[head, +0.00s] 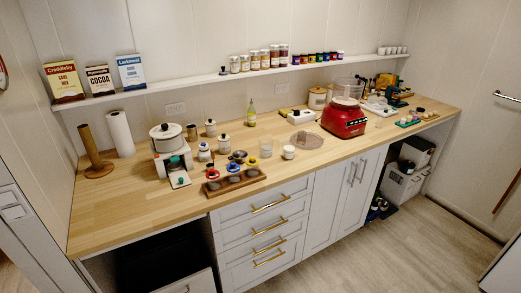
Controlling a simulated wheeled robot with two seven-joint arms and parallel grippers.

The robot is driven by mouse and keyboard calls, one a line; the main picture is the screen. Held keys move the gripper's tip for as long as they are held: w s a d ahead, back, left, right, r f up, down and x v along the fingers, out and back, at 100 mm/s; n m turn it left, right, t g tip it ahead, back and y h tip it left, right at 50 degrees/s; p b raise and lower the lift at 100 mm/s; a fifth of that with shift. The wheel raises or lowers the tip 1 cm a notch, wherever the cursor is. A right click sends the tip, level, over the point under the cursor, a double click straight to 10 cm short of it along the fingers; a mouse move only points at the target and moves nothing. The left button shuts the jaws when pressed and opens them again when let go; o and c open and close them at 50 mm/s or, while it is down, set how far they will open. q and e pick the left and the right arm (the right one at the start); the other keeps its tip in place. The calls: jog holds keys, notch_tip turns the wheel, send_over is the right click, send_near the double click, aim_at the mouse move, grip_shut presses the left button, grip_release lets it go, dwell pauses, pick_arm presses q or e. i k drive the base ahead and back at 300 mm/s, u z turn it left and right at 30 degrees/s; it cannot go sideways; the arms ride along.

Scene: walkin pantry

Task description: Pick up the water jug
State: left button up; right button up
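I cannot clearly identify a water jug. A clear, see-through vessel (347,86) stands at the back of the counter, partly hidden behind a red appliance (343,120); it may be the jug, but it is too small to tell. A small clear cup (266,147) stands in the middle of the wooden counter (125,205). Neither of my grippers is in view.
A shelf (215,78) with boxes and jars runs above. The counter's left front is clear.

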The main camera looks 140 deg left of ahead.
aim_at(266, 144)
jog(key=u, duration=4.2)
jog(key=k, duration=0.35)
jog(key=z, duration=1.35)
jog(key=i, duration=0.35)
jog(key=u, duration=0.6)
jog(key=i, duration=1.4)
jog(key=u, duration=1)
